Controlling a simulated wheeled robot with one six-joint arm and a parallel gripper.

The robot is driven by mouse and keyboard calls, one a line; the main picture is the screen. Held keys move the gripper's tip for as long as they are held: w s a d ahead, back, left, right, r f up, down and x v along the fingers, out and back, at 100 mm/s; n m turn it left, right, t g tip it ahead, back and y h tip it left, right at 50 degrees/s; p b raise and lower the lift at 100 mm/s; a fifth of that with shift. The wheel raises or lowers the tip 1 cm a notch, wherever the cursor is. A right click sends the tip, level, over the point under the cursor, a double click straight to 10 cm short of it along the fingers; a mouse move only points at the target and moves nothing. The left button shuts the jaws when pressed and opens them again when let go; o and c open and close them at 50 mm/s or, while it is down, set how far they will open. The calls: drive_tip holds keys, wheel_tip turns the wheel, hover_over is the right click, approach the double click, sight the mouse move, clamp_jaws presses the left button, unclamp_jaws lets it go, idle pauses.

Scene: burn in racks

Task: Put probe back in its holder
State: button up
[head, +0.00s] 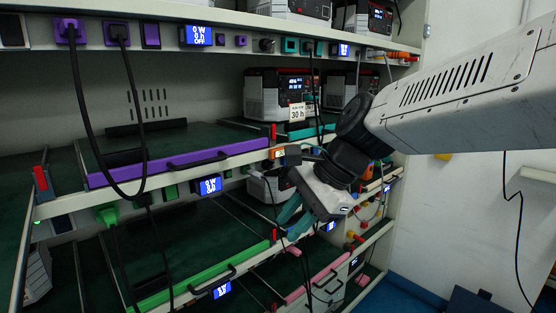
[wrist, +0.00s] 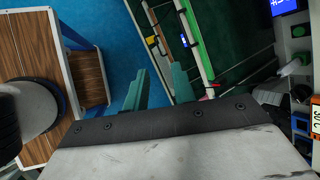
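My gripper (head: 292,217) has two teal fingers and hangs in front of the middle of the rack, near the green-edged shelf. In the wrist view the gripper (wrist: 153,62) shows its fingers apart, with nothing visible between them. I cannot clearly make out the probe or its holder in either view. A small pinkish-red piece (head: 293,251) is near the fingers in the head view, with a dark cable by it; I cannot tell whether it is the probe. My arm covers part of the rack's right side.
The purple-edged shelf (head: 190,162) and green-edged shelf (head: 190,281) carry handles and hanging cables. Power units stand behind, one with a 30 h tag (head: 297,113). A wood-topped cart (wrist: 88,72) stands left in the wrist view. The blue floor (wrist: 112,30) between is clear.

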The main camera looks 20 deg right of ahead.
drive_tip(key=w+d+r+m+t+y, duration=0.2)
drive_tip(key=w+r+m, duration=0.1)
drive_tip(key=w+m, duration=0.7)
drive_tip(key=m+t, duration=0.4)
drive_tip(key=m, duration=0.6)
approach(253, 173)
drive_tip(key=d+x, duration=0.1)
drive_tip(key=x, duration=0.7)
drive_tip(key=shift+w, duration=0.35)
drive_tip(key=shift+r, duration=0.1)
drive_tip(key=c, duration=0.5)
clamp_jaws()
